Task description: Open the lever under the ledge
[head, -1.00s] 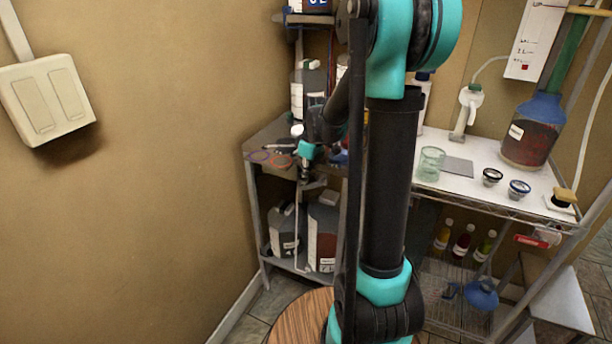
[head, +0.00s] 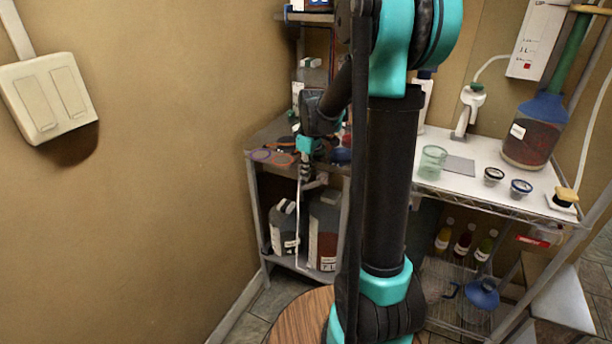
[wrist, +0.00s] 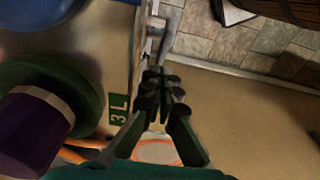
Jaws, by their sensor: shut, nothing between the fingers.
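My gripper (head: 307,176) is at the front edge of the grey corner shelf (head: 268,165), pointing down. In the wrist view my gripper (wrist: 160,88) has its dark fingers together with nothing between them. A small pale grey bar (head: 318,182) sticks out just under the shelf's edge, close to the fingertips; it looks like the lever. A grey piece (wrist: 164,42) also shows just beyond the fingertips in the wrist view. I cannot tell whether the fingers touch it, nor how far it is turned. The fingers and arm partly hide this spot.
A thin white tube (head: 298,225) hangs below the edge. Dark jugs (head: 325,232) stand on the lower shelf. A green 3 L label (wrist: 119,108) is left of the fingers in the wrist view. The wall (head: 160,200) is to the left; a wire rack with bottles (head: 465,240) is right.

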